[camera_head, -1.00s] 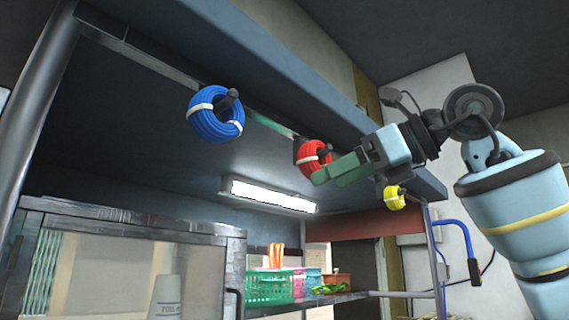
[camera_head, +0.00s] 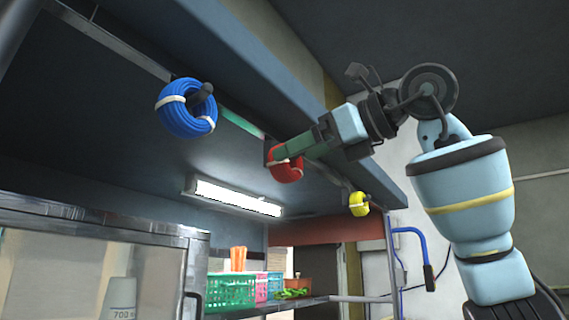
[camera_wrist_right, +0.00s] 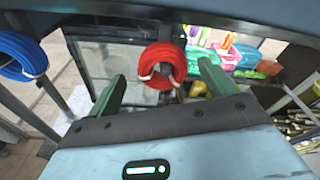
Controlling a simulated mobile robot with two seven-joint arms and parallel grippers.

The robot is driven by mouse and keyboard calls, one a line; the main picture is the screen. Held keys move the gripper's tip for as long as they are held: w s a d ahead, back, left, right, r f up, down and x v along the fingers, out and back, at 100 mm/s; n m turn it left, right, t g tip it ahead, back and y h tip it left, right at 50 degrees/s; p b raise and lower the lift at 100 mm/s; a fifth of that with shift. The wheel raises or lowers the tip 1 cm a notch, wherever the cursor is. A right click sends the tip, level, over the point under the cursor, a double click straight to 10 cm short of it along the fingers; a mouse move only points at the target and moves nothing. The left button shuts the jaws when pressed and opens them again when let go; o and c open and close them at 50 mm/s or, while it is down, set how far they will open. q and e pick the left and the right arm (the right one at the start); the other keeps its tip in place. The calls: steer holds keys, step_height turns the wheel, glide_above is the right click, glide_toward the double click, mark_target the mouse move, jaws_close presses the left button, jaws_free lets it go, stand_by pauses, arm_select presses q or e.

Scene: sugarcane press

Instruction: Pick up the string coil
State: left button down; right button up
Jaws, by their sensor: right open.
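Three string coils hang from hooks under the blue overhead beam: a blue coil (camera_head: 186,112), a red coil (camera_head: 287,171) and a yellow coil (camera_head: 359,204). Each has white ties or bands visible, least clear on the yellow. My right gripper (camera_head: 284,153) overlaps the upper part of the red coil in the head view. In the right wrist view, its green fingers are spread (camera_wrist_right: 161,80), with the red coil (camera_wrist_right: 163,62) ahead, between the fingertips in the picture. I cannot tell whether they touch it. The blue coil (camera_wrist_right: 22,56) is at the left there. My left gripper is out of view.
The blue beam (camera_head: 255,70) runs just above the coils. A lit lamp (camera_head: 235,196) is mounted under the canopy. A glass-fronted cabinet (camera_head: 150,225) stands lower left. Baskets, including a green one (camera_head: 230,290), sit on a shelf below.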

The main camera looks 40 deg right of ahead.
steer(key=x, duration=0.4)
steer(key=shift+w, duration=0.4)
steer(key=shift+s, duration=0.1)
steer(key=shift+c, duration=0.4)
steer(key=c, duration=0.9)
